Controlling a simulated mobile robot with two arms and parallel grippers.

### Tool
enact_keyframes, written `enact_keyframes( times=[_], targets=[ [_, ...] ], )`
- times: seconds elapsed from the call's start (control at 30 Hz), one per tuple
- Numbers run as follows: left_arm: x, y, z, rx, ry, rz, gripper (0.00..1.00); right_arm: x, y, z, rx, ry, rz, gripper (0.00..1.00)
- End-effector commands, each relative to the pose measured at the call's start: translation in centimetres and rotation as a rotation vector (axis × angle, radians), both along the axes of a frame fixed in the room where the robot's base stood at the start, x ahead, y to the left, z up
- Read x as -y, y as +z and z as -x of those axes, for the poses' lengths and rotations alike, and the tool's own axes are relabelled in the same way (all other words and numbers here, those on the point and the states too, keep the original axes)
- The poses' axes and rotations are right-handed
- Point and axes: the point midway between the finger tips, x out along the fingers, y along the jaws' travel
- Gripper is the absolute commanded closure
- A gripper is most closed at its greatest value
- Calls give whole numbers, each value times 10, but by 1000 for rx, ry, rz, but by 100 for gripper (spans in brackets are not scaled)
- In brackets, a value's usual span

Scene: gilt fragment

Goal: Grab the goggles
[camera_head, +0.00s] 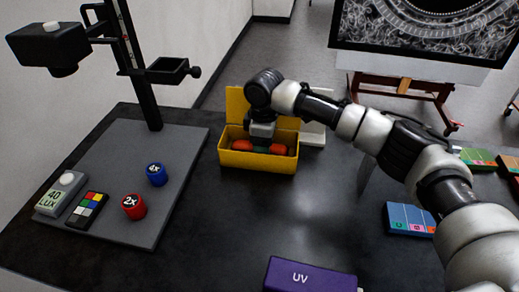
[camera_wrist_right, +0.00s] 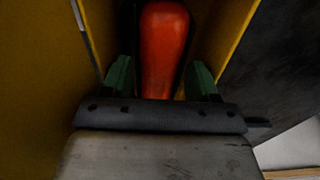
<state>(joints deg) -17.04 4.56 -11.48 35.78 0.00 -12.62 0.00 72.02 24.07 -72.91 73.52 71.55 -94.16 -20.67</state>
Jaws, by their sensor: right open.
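An open yellow box (camera_head: 258,164) stands on the dark table with its lid raised behind. Two orange-red rounded parts, which look like the goggles (camera_head: 278,149), lie in it on either side of my right gripper (camera_head: 260,147). My right gripper points down into the box. In the right wrist view an orange-red part of the goggles (camera_wrist_right: 164,45) with a dark edge shows between and beyond the open green fingertips of the right gripper (camera_wrist_right: 161,78). I cannot tell if the fingers touch it. My left gripper is not in view.
A grey copy-stand board (camera_head: 110,200) on the left holds red and blue cylinders, a colour chart and a light meter. A purple UV box (camera_head: 310,276) lies at the front edge. A blue card box (camera_head: 408,219) lies to the right. The middle table is clear.

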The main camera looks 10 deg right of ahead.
Motion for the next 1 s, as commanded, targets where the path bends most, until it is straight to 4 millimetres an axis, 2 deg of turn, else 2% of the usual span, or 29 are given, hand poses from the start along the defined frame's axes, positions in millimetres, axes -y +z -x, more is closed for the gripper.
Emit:
enact_keyframes(
  times=[0.1,0.3,0.57,0.83,1.0],
  targets=[
    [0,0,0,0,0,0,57,0,-8,0,0,1,0,40],
    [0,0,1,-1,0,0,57,0,-9,0,0,1,0,40],
    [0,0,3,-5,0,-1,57,0,-9,0,0,1,0,77],
    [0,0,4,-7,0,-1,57,0,-5,0,1,1,-1,78],
    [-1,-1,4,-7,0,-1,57,0,21,0,4,1,-1,78]
  ],
)
